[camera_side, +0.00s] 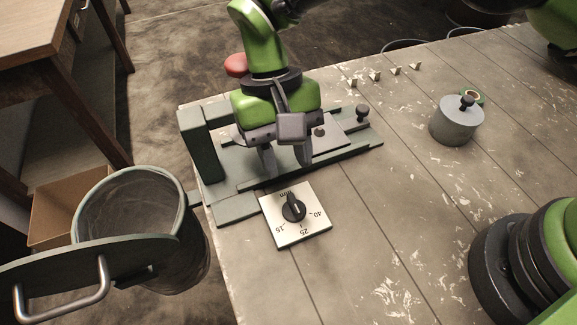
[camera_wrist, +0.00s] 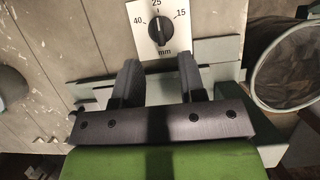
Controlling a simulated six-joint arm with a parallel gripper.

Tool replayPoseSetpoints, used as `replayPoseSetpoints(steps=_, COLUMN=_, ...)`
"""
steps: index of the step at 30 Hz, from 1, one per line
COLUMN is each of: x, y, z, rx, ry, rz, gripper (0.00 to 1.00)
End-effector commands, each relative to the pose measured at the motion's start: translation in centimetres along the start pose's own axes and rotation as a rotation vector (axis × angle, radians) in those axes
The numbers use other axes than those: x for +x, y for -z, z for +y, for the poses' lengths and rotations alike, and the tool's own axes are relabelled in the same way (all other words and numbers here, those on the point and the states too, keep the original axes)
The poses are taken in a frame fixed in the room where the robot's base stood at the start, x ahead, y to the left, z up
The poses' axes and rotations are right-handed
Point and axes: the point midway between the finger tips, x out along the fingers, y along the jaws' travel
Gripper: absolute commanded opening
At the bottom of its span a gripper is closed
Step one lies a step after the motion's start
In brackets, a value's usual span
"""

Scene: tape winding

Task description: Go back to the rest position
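My gripper (camera_side: 286,158) is over the dark green winding fixture (camera_side: 230,172) on the table. Its two fingers stand apart, with nothing visible held between them. The fixture has an upright post (camera_side: 200,150) at its left end and a grey sliding plate (camera_side: 345,122) with a black knob (camera_side: 362,112) at its right. The wrist view shows the open gripper (camera_wrist: 160,75) above the fixture (camera_wrist: 220,75). My gripper hides the middle of the fixture. A white dial plate (camera_side: 310,230) marked 15, 25, 40 and mm lies in front; it also shows in the wrist view (camera_wrist: 165,40).
A grey lidded cylinder (camera_side: 455,125) stands at right, with a small green ring (camera_side: 472,96) behind it. Several small pale pieces (camera_side: 375,76) lie at the back. A mesh bin (camera_side: 135,205) with an open lid stands left of the table. The front middle of the table is clear.

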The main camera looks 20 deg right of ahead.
Motion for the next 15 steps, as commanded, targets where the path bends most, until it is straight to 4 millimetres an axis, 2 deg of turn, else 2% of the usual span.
replayPoseSetpoints(steps=15, x=-0.33, y=-0.27, z=0.16, rx=0.004, ry=0.002, rz=-0.009, gripper=0.37)
